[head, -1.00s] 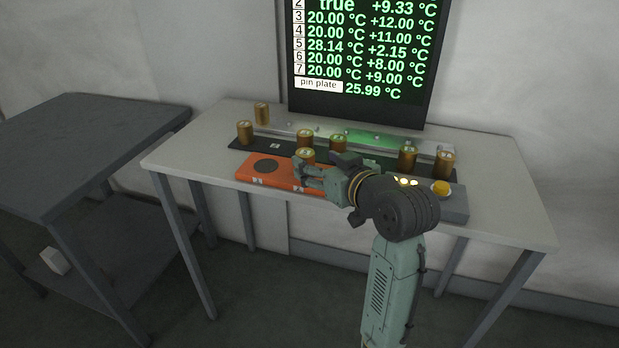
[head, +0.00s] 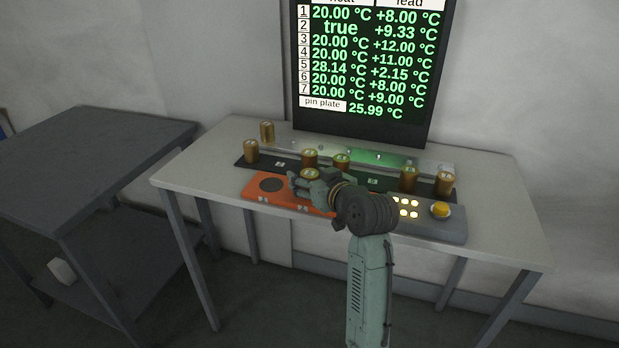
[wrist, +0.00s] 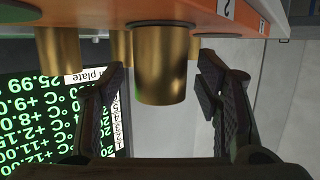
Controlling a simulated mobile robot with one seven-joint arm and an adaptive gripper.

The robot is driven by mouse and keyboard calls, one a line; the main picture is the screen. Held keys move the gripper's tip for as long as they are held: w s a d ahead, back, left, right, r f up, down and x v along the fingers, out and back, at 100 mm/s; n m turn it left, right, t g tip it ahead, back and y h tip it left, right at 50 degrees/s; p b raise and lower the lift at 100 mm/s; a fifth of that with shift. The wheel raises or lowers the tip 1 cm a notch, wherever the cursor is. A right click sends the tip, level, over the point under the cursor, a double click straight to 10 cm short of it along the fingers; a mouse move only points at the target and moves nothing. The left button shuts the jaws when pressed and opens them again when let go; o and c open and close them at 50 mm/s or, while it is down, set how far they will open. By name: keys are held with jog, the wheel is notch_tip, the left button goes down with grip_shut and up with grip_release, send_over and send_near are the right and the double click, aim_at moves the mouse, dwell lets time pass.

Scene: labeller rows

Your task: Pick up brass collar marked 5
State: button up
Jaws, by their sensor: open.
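A brass collar (head: 311,174) stands on the orange plate (head: 262,186) at the front of the bench. Its mark is too small to read surely, so I cannot confirm that it is number 5. My gripper (head: 304,184) is at this collar, reaching in from the right. In the wrist view, which is upside down, the collar (wrist: 165,65) stands between the two open fingers of my gripper (wrist: 163,80). A gap shows on each side, with no visible grip. Part of the collar is hidden by my gripper in the head view.
Other brass collars stand close behind, including one at the middle (head: 310,159) and one to its right (head: 342,162). More stand at the left (head: 251,151) and right (head: 445,184). A screen (head: 364,70) rises behind.

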jog(key=shift+w+a, duration=0.1)
jog(key=c, duration=1.4)
